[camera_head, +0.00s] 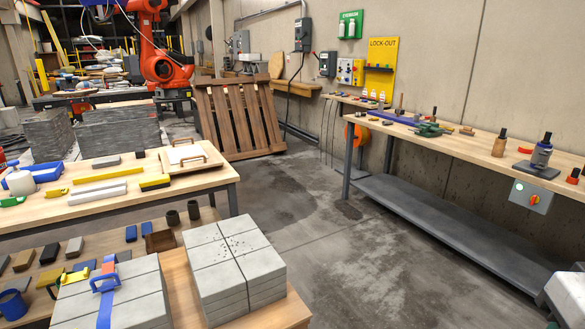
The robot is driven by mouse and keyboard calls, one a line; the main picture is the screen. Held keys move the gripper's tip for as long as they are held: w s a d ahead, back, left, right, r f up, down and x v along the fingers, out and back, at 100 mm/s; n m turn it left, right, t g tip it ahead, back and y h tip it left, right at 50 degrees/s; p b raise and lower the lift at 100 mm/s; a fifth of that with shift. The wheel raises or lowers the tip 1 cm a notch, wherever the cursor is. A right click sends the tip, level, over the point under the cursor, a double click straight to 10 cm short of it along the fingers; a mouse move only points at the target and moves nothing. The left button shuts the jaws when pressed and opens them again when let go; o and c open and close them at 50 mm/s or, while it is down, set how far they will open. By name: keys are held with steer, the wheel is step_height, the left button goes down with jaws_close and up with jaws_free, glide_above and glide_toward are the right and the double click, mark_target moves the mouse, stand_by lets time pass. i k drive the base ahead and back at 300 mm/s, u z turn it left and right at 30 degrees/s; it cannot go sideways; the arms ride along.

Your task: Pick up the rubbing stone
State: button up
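I cannot tell for certain which thing is the rubbing stone. A dark grey rectangular block (106,161) lies flat on the wooden table (215,187) at the left and could be it. Several other small blocks lie on a lower wooden surface at the lower left, among them a dark block (50,251) and a grey block (75,246). My gripper is not in view, so its state and its distance from these blocks do not show.
Grey paver stacks (215,255) stand on a low wooden surface at the bottom. A workbench with a grey lower shelf (430,215) runs along the right wall. A wooden pallet (235,115) leans at the back. The concrete floor (320,230) between table and workbench is clear.

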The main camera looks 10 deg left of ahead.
mark_target(140, 152)
steer(key=i, duration=4.65)
steer(key=u, duration=1.55)
steer(key=i, duration=5.9)
steer(key=u, duration=1.2)
